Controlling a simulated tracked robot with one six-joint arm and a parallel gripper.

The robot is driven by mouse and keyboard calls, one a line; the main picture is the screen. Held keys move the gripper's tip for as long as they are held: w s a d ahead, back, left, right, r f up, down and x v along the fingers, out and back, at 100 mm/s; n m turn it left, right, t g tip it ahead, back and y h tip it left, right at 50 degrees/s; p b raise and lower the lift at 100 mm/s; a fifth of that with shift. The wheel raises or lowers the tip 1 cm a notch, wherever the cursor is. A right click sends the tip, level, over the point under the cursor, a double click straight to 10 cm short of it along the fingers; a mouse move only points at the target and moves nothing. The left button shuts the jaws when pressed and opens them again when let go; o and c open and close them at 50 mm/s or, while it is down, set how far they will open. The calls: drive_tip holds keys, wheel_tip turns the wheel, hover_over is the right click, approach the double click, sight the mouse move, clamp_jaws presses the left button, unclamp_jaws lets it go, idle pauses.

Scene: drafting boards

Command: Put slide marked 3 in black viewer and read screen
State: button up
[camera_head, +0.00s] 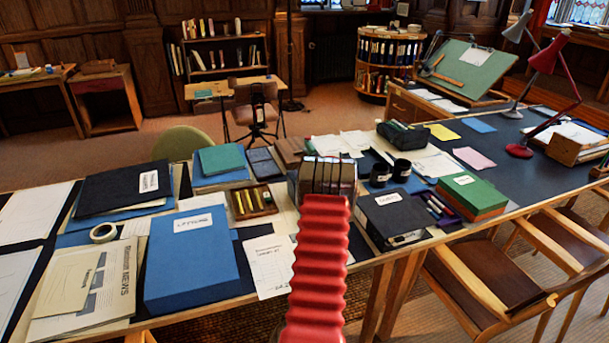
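I cannot make out a slide marked 3 or any screen. A black box with a white label (390,218) lies at the right front of the near table, its label too small to read. Two short black cylinders (380,174) stand behind it. I cannot tell which black thing, if any, is the viewer. No gripper fingers can be made out.
A blue box (192,258), papers and a tape roll (103,233) fill the left. A wooden tray (251,201) holds yellowish sticks. A green box (470,195) lies right. A red lamp (550,60) and wooden chairs (490,275) stand right. Little table surface is clear.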

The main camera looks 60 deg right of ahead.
idle(0.6)
drive_tip(key=o, duration=1.1)
drive_tip(key=shift+s+a, duration=0.1)
drive_tip(key=v, duration=1.3)
drive_tip(key=shift+s+a, duration=0.25)
drive_tip(key=shift+a, duration=0.05)
idle(0.4)
